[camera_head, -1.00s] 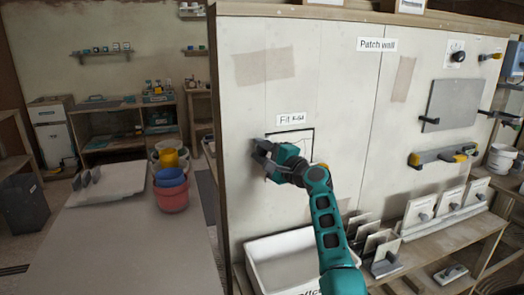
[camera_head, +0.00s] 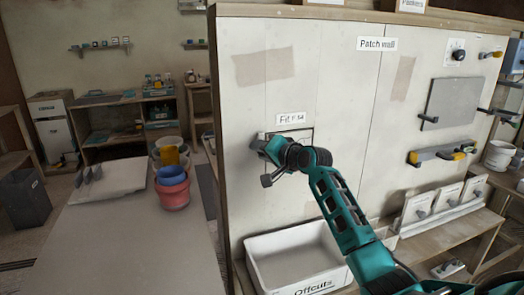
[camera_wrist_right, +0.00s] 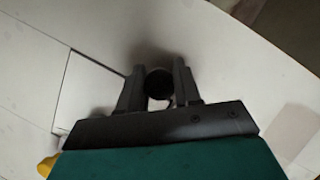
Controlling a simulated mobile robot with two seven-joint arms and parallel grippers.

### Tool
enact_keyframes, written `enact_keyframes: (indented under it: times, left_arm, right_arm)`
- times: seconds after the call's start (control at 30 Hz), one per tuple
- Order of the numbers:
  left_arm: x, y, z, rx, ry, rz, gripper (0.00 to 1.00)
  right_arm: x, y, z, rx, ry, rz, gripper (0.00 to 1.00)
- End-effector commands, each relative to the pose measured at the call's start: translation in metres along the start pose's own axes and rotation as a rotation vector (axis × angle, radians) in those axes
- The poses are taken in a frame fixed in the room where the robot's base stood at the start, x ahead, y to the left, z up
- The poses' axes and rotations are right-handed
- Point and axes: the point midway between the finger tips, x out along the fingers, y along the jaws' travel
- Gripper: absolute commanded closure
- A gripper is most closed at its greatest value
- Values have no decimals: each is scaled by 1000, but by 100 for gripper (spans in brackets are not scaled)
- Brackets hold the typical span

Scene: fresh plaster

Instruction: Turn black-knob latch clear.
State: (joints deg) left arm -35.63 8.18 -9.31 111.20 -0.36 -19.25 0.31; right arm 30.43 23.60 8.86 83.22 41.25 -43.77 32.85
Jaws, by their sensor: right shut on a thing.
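The patch wall (camera_head: 345,80) has a squarish panel outline (camera_head: 303,133) under a "Fit" label; the outline also shows at the left of the right wrist view (camera_wrist_right: 88,90). My right gripper (camera_head: 259,141) is at the wall by the left edge of this outline. In the right wrist view its two dark fingers (camera_wrist_right: 158,88) are closed on either side of a round black knob (camera_wrist_right: 158,80). The knob is hidden by the gripper in the head view, and the latch's angle cannot be told. My left gripper is not in view.
A white "Offcuts" bin (camera_head: 295,262) stands below the gripper. A bench (camera_head: 125,245) with nested buckets (camera_head: 172,188) is to the left. A grey board (camera_head: 450,104) and a yellow-ended level (camera_head: 442,155) hang on the wall at right.

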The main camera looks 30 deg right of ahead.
Motion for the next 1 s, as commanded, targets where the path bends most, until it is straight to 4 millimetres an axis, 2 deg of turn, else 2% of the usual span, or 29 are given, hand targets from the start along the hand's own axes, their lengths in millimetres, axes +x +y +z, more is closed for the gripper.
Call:
enact_keyframes:
  times: [0.3, 0.87, 0.9, 1.0]
  left_arm:
    - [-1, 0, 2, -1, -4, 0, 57]
    - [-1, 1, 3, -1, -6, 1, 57]
    - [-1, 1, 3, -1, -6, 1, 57]
    - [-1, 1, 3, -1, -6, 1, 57]
  right_arm:
    - [0, 1, 0, -115, -1, 49, 97]
    - [0, 0, 0, -137, -1, 58, 97]
    - [0, 0, 0, -137, -1, 58, 64]
    - [0, 0, 0, -136, -1, 58, 54]
